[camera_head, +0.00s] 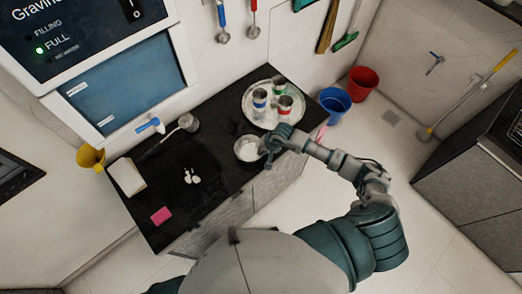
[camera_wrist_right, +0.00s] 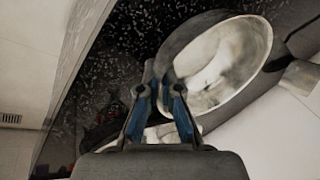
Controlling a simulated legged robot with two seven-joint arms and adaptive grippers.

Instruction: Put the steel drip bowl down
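The steel drip bowl (camera_head: 246,149) is a round, pale metal bowl at the right front part of the black counter in the head view. My right gripper (camera_head: 267,150) is at its right side. In the right wrist view the bowl (camera_wrist_right: 222,65) looks tilted, and the blue-padded fingers of the gripper (camera_wrist_right: 162,82) pinch its wall at the rim, one finger inside and one outside. I cannot tell whether the bowl's base touches the counter. My left gripper is outside the views.
The black counter (camera_head: 215,150) has free room left of the bowl. White pieces (camera_head: 191,177), a pink sponge (camera_head: 161,216) and a white block (camera_head: 127,176) lie there. A round tray (camera_head: 249,115) with several cans stands behind. Blue (camera_head: 335,103) and red (camera_head: 363,82) buckets are at the right.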

